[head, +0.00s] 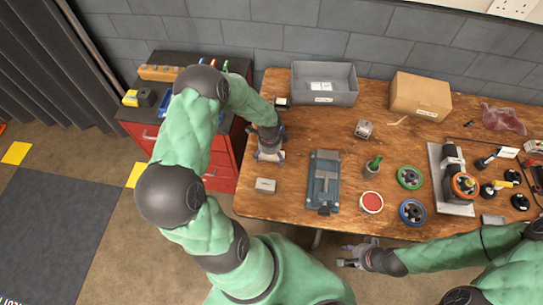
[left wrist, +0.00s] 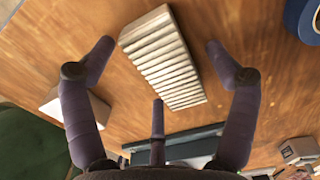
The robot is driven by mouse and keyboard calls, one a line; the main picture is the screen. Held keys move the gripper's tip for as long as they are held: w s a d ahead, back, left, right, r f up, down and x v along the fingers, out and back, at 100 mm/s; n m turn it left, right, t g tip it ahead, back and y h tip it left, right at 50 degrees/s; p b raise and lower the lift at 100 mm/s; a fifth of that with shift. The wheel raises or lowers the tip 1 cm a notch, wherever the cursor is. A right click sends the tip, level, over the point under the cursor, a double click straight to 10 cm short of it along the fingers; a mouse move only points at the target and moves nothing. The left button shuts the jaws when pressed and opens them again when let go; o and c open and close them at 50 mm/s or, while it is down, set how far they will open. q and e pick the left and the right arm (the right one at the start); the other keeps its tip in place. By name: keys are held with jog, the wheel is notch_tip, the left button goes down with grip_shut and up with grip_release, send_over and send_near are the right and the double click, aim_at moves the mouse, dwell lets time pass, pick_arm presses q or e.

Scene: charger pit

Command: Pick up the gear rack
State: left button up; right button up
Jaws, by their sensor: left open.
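The gear rack (left wrist: 165,60) is a pale beige block with a row of teeth across its face. In the left wrist view it lies on the wooden table between the spread fingers of my left gripper (left wrist: 160,65), with gaps on both sides. In the head view my left gripper (head: 268,154) is over the table's left part and mostly hides the rack. My left gripper is open and holds nothing. My right gripper (head: 350,256) is in front of the table's front edge, its fingers spread and empty.
A small grey box (head: 265,186) lies just in front of my left gripper. A vise-like tool (head: 323,180) is to its right, and a grey bin (head: 340,98) stands behind. A red tool cabinet (head: 222,160) adjoins the table's left side. Several parts crowd the right side.

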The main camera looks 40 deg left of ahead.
pick_arm(q)
jog(key=c, duration=1.3)
jog(key=shift+c, duration=0.2)
jog(key=shift+r, duration=0.1)
jog(key=shift+r, duration=0.4)
notch_tip(320, 180, up, 2)
jog(key=shift+w+r+p, duration=0.1)
jog(key=shift+p, duration=0.55)
jog(key=d+r+p, duration=0.2)
jog(key=d+r, duration=0.8)
jog(key=d, duration=0.4)
jog(key=shift+p, duration=0.4)
